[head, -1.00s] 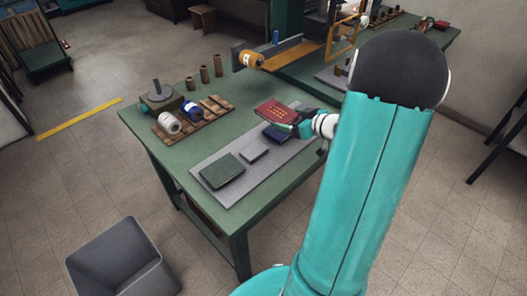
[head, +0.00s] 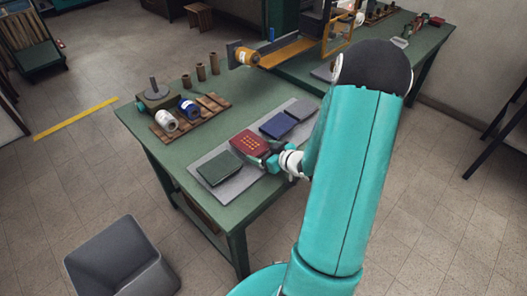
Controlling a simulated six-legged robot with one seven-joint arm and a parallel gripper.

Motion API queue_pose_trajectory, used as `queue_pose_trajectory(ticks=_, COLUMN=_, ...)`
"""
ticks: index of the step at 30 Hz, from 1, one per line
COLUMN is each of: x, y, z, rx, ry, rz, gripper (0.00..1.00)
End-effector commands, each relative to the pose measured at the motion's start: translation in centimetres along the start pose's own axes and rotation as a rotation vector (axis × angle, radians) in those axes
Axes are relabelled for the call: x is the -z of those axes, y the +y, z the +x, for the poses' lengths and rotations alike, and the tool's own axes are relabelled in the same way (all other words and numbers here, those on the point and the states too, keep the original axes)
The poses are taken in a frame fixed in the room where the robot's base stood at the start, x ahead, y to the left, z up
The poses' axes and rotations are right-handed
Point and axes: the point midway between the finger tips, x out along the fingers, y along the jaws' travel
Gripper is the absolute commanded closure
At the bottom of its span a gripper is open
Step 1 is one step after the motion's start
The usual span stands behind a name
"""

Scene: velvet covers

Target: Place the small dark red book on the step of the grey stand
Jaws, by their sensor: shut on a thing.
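The small dark red book (head: 249,143) with yellow marks on its cover is held by my gripper (head: 267,160), which is shut on its near right edge. The book is over the middle of the long light grey stand (head: 238,187), between a dark green book (head: 220,168) and a dark blue book (head: 277,125). The part of the stand under the red book is hidden. I cannot tell whether the book touches it or hangs just above.
A grey slab (head: 301,109) lies beyond the blue book. A wooden rack with white (head: 166,120) and blue (head: 189,108) spools stands at the left of the green table (head: 200,149). A grey bin (head: 122,262) is on the floor.

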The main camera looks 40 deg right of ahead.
Motion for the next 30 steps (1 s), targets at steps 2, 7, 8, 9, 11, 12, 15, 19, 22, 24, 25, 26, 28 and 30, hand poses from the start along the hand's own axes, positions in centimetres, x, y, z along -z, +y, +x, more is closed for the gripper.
queue_pose_trajectory(ticks=2, x=0.1, y=0.1, z=0.0, rx=-0.001, ry=0.001, rz=-0.001, gripper=0.46)
queue_pose_trajectory(ticks=7, x=0.0, y=0.0, z=0.0, rx=0.000, ry=0.001, rz=0.000, gripper=0.46)
queue_pose_trajectory(ticks=8, x=-0.1, y=0.0, z=0.1, rx=0.000, ry=0.001, rz=0.000, gripper=0.46)
queue_pose_trajectory(ticks=9, x=-0.2, y=0.0, z=0.1, rx=0.000, ry=0.001, rz=0.000, gripper=0.46)
queue_pose_trajectory(ticks=11, x=-0.3, y=0.0, z=0.1, rx=0.000, ry=0.001, rz=0.000, gripper=0.18)
queue_pose_trajectory(ticks=12, x=-0.3, y=0.1, z=0.1, rx=-0.001, ry=0.001, rz=0.000, gripper=0.11)
queue_pose_trajectory(ticks=15, x=-0.3, y=0.1, z=0.1, rx=-0.001, ry=0.001, rz=0.000, gripper=0.00)
queue_pose_trajectory(ticks=19, x=-0.3, y=0.1, z=0.1, rx=-0.001, ry=0.001, rz=0.000, gripper=0.00)
queue_pose_trajectory(ticks=22, x=-0.1, y=0.1, z=0.1, rx=-0.001, ry=0.001, rz=-0.001, gripper=0.00)
queue_pose_trajectory(ticks=24, x=0.2, y=0.1, z=-0.1, rx=-0.002, ry=0.001, rz=-0.002, gripper=0.00)
queue_pose_trajectory(ticks=25, x=0.1, y=0.1, z=-0.5, rx=-0.003, ry=0.001, rz=-0.002, gripper=0.00)
queue_pose_trajectory(ticks=26, x=0.2, y=0.2, z=-0.9, rx=-0.004, ry=0.001, rz=-0.002, gripper=0.00)
queue_pose_trajectory(ticks=28, x=0.1, y=0.2, z=-2.1, rx=-0.005, ry=0.001, rz=-0.001, gripper=0.00)
queue_pose_trajectory(ticks=30, x=0.1, y=0.2, z=-3.5, rx=-0.005, ry=0.001, rz=-0.002, gripper=0.00)
